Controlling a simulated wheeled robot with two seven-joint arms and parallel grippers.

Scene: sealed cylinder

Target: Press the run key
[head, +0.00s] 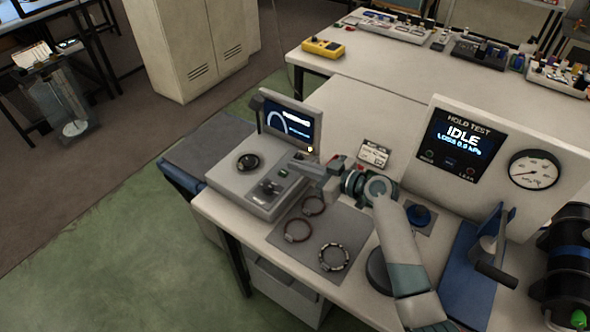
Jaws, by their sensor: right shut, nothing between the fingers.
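A grey console (228,185) with a tilted screen (290,124) stands on the bench at left. It carries a round black knob (248,162) and a small dark key block (269,189). A wall panel (459,147) reads "HOLD TEST IDLE", with small lit marks below the text. No label readable here says which control is the run key. My right gripper (308,168) is shut and empty, just over the right side of the console, below the screen. I cannot tell whether it touches the console. My left gripper is not in view.
A grey mat (330,225) with several rings lies in front of the console. A small card (374,152) stands behind my right wrist. A round gauge (534,169), a blue stand (470,265) and a dark cylinder (565,262) are at right. A yellow meter (323,47) sits on the back bench.

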